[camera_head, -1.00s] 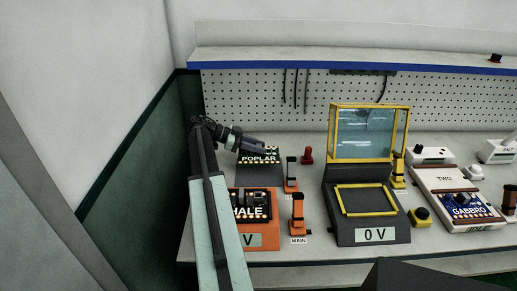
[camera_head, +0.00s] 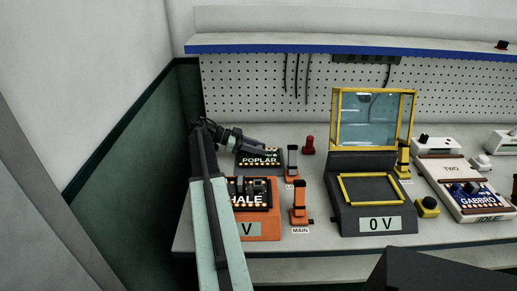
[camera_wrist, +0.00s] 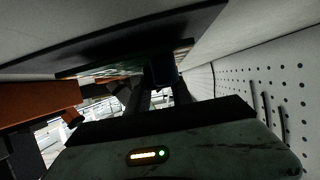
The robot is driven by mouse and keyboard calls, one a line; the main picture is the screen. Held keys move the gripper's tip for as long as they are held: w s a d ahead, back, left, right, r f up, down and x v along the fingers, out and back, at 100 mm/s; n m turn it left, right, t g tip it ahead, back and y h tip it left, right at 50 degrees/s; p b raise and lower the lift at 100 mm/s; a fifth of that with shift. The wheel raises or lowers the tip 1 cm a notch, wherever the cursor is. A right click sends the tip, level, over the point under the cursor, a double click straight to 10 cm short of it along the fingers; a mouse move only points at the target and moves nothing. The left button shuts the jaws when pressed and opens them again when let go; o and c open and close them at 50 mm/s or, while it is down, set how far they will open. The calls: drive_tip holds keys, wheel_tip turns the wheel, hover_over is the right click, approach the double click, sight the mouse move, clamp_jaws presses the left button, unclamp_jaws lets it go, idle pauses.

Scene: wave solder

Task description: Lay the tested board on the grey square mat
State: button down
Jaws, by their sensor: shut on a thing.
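The board marked POPLAR (camera_head: 259,161) is dark with a row of light pads along its front edge. My gripper (camera_head: 264,147) is shut on its back part. The dark grey square mat (camera_head: 262,172) lies under the board, showing in front of it. In the wrist view the mat (camera_wrist: 100,38) and the board (camera_wrist: 125,63) lie very close together, the board roughly parallel to the mat. I cannot tell whether they touch. The jaws (camera_wrist: 160,72) hold a dark part of the board.
An orange fixture (camera_head: 262,228) holding a board marked "HALE" stands just in front of the mat. Orange-and-black levers (camera_head: 292,162) stand at the right. A black tester (camera_head: 375,215) with a raised yellow-framed lid is further right. The pegboard (camera_head: 250,85) is behind.

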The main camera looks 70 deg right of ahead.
drive_tip(key=shift+f+b, duration=0.6)
drive_tip(key=shift+b, duration=0.05)
idle(0.3)
drive_tip(key=c, duration=1.1)
unclamp_jaws()
drive_tip(key=shift+s+a, duration=0.1)
drive_tip(key=shift+o, duration=0.2)
